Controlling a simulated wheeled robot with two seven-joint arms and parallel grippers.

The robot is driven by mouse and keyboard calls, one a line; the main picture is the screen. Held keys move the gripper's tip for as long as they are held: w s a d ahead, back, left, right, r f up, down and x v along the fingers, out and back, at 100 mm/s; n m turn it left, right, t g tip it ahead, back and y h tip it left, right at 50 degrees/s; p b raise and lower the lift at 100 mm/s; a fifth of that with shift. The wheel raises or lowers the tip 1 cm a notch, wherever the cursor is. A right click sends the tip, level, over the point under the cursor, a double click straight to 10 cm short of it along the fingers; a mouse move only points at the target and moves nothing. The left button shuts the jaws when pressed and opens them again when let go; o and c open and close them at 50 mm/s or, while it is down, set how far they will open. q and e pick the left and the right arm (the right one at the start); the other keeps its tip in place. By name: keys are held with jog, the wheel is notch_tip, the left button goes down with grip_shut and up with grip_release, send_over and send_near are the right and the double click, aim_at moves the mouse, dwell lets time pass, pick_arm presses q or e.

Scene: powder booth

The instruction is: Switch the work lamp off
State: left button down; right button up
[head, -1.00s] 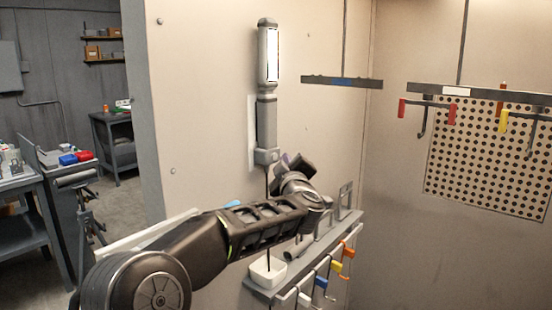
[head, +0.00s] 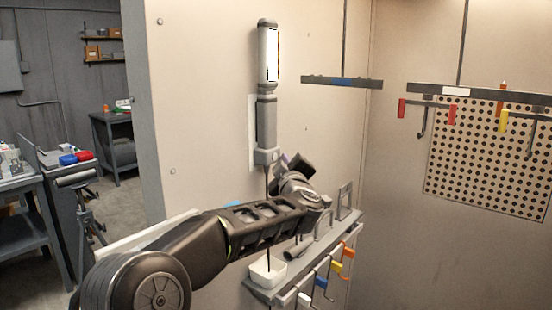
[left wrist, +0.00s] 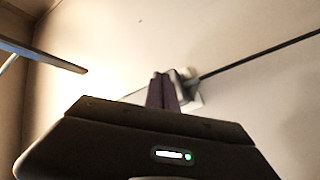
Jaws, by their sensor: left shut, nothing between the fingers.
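The work lamp (head: 267,100) is a grey upright stick lamp on the booth wall. Its long front panel (head: 272,53) glows white. At its lower end is a small light-grey block (head: 266,156) with a round spot on its face, and a dark cable hangs below. My left gripper (head: 283,160) is just right of this block, mostly hidden by its own body; whether it touches cannot be told. In the left wrist view its dark fingers (left wrist: 162,92) are together and empty, partly covering the pale lower end of the lamp (left wrist: 189,90). My right gripper is not seen.
A wall shelf (head: 340,237) below holds a white tray (head: 266,273) and grey brackets, with coloured hooks along its front. Dark hanging bars (head: 342,82) and a perforated panel (head: 485,160) are to the right. Wall around the lamp is bare.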

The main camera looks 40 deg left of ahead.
pick_arm(q)
jog(key=shift+a, duration=0.3)
jog(key=shift+a, duration=0.3)
dwell(0.5)
jog(key=shift+d, duration=0.75)
jog(key=d, duration=0.6)
dwell(0.5)
